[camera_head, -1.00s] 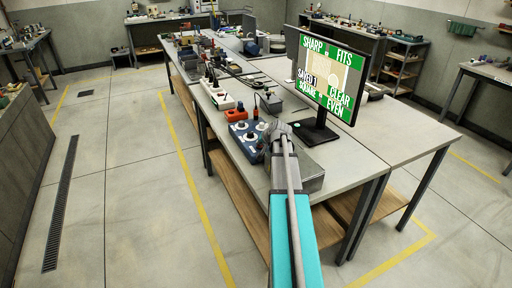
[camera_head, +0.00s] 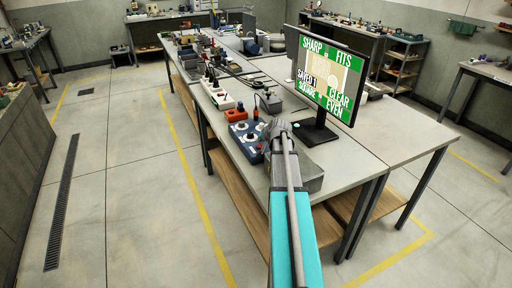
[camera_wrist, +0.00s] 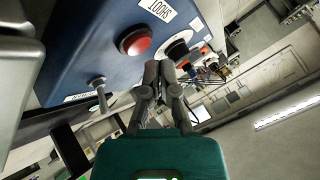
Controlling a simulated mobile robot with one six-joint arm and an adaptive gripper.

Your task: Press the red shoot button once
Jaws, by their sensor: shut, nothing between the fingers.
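A black knob (camera_wrist: 177,50) and a metal toggle switch (camera_wrist: 99,84) flank the button. A monitor (camera_head: 327,80) reading "SAVED 1", "SHARP", "FITS", "SQUARE", "CLEAR", "EVEN" stands behind my gripper. An orange block (camera_head: 236,115) and a grey block (camera_head: 310,174) sit close by on the bench.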

